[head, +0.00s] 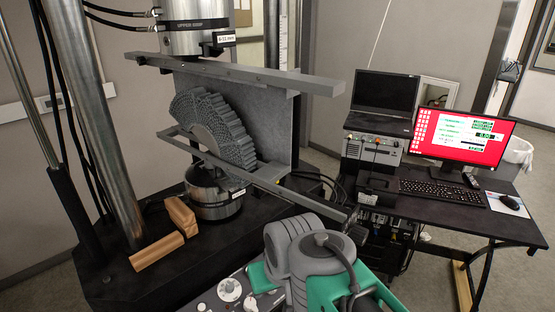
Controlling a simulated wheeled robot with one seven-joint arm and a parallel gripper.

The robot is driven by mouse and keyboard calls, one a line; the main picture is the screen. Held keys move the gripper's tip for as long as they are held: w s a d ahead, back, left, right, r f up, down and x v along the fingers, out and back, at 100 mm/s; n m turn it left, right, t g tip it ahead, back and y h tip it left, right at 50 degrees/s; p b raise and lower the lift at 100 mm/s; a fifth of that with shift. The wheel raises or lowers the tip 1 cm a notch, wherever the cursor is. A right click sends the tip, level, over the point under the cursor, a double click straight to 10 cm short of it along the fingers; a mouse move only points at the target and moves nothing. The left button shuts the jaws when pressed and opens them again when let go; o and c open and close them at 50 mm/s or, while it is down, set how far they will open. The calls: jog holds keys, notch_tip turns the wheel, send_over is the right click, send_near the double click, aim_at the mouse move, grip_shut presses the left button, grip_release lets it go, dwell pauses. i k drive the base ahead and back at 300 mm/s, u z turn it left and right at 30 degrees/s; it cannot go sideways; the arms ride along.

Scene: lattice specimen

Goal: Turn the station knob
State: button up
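A round whitish knob (230,289) sits on a grey control panel (212,298) at the bottom of the head view, left of my arm. Smaller buttons or knobs lie around it on the panel. Its setting is too small to read. My grey and green arm fills the bottom centre, just right of the knob, and covers part of the panel. My gripper does not show, so I cannot tell where its fingers are.
A testing machine holds a grey lattice arch (215,125) between an upper beam (235,72) and a lower platen (212,190). Wooden blocks (160,250) lie on its black base. A desk (500,225) with laptop (385,92), red-screened monitor (462,137) and keyboard (442,192) stands right.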

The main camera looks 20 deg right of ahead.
aim_at(359, 235)
jog(key=u, duration=1.6)
jog(key=k, duration=1.65)
jog(key=z, duration=0.25)
jog(key=i, duration=0.4)
jog(key=z, duration=0.1)
